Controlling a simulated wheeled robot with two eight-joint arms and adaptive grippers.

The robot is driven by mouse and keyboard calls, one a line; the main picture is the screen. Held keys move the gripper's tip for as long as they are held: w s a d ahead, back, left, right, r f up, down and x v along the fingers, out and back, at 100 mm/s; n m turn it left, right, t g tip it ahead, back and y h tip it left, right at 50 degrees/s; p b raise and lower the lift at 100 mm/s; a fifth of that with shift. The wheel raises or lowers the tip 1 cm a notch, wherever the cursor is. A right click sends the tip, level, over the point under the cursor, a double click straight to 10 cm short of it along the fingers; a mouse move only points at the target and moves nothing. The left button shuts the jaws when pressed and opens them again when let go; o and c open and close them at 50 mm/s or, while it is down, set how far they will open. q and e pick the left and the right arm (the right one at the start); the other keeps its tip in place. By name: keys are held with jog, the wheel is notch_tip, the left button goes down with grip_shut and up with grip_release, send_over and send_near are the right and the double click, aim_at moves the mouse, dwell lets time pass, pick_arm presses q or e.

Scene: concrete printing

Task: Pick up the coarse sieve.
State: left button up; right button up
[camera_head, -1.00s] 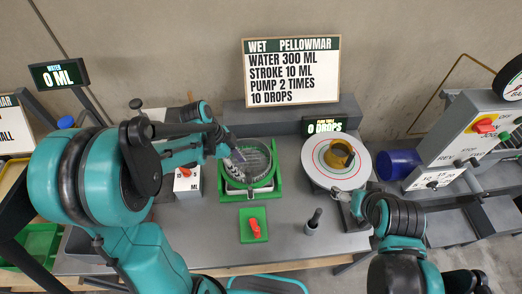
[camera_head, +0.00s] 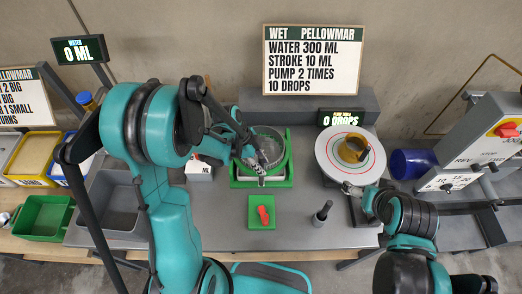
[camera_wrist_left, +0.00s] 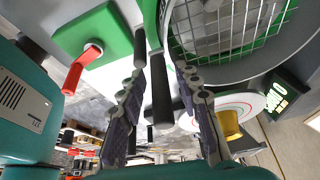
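The sieve (camera_head: 274,141), a round grey rim with a wire mesh, sits in a green stand (camera_head: 287,172) on the table. Its mesh shows large in the left wrist view (camera_wrist_left: 232,28). My left gripper (camera_head: 262,172) is over the front left edge of the sieve and hides part of it. In the left wrist view its two fingers (camera_wrist_left: 161,72) are apart, with a black handle-like bar (camera_wrist_left: 161,92) showing between them; I cannot tell whether they touch it. My right gripper (camera_head: 350,189) is by the front edge of the white disc; its fingers are too small to read.
A white disc (camera_head: 330,161) carries a yellow cup (camera_head: 354,149). A green plate with a red lever (camera_head: 263,215) and a dark upright peg (camera_head: 322,212) stand in front. A blue cylinder (camera_head: 412,163) lies right. A grey basin (camera_head: 112,193) and green bin (camera_head: 42,216) are left.

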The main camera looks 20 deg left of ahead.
pick_arm(q)
grip_shut()
jog(key=shift+r, duration=0.15)
